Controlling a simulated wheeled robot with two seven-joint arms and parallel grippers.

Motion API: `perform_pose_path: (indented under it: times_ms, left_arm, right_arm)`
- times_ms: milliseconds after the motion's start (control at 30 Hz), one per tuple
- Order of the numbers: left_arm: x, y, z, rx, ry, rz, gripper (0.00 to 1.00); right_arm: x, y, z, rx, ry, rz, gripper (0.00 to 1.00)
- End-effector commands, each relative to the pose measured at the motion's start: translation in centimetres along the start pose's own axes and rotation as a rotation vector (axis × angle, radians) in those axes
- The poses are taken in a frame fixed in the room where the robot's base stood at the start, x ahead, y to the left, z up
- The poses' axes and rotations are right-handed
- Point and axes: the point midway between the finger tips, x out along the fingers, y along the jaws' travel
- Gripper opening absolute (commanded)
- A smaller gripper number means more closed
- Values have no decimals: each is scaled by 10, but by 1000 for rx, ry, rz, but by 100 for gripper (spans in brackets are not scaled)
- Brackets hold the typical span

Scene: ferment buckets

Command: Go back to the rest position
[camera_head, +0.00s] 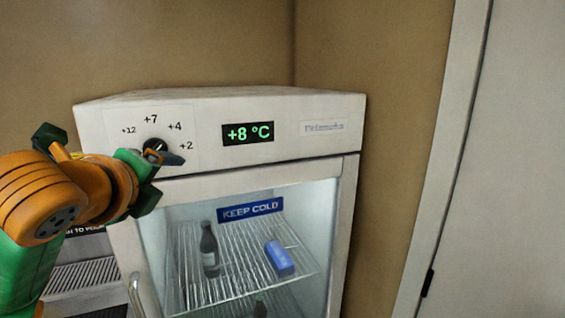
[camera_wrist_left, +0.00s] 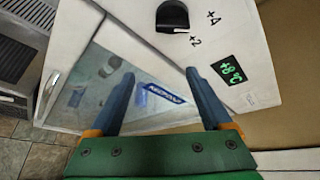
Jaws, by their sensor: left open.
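My left gripper (camera_head: 160,156) is at the control panel of a white fridge (camera_head: 340,112), in front of or beside the black temperature knob (camera_head: 154,146). In the left wrist view the gripper (camera_wrist_left: 160,80) is open, with nothing between its two blue fingers. The knob (camera_wrist_left: 172,16) shows there at the top, apart from the fingertips, its white mark toward +2. The marks +12, +7, +4 and +2 surround the knob. The green display (camera_head: 248,133) reads +8 °C. My right gripper is not in view.
The fridge's glass door (camera_head: 190,215) is shut, with a KEEP COLD label. A dark bottle (camera_head: 209,248) and a blue item (camera_head: 279,258) are on the wire shelf (camera_head: 240,275). A grey grille (camera_head: 82,274) is at lower left. A pale door (camera_head: 515,170) is at right.

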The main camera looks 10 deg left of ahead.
Motion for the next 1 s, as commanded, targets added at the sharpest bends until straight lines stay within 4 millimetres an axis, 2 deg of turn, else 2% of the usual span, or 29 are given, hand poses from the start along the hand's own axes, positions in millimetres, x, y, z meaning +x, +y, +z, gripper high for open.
perform_pose_path:
  times_ms: [33, 100, 167, 200, 267, 300, 400, 500, 600, 900, 1000]
  left_arm:
    - [23, 16, -35, -61, 67, 36, 82]
    - [50, 44, -84, -201, 151, 92, 82]
    - [65, 74, -127, -342, 217, 156, 82]
    - [71, 97, -155, -445, 253, 209, 82]
    - [74, 134, -195, -616, 294, 302, 82]
    - [72, 159, -219, -732, 308, 372, 82]
    - [58, 217, -264, -1000, 291, 538, 82]
    - [38, 263, -291, -1208, 226, 679, 82]
    - [15, 302, -309, -1375, 136, 795, 82]
    - [-58, 394, -330, -1722, -234, 1043, 82]
    - [-35, 421, -354, -1701, -231, 1056, 82]
  right_arm:
    - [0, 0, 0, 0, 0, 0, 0]
    - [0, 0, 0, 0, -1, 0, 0]
    - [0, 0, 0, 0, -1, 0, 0]
    - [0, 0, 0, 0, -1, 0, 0]
    - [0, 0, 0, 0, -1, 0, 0]
    - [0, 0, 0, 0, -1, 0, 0]
    - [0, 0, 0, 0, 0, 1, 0]
    - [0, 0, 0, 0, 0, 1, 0]
    - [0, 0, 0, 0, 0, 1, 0]
    - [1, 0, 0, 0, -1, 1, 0]
    - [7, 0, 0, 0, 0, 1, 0]
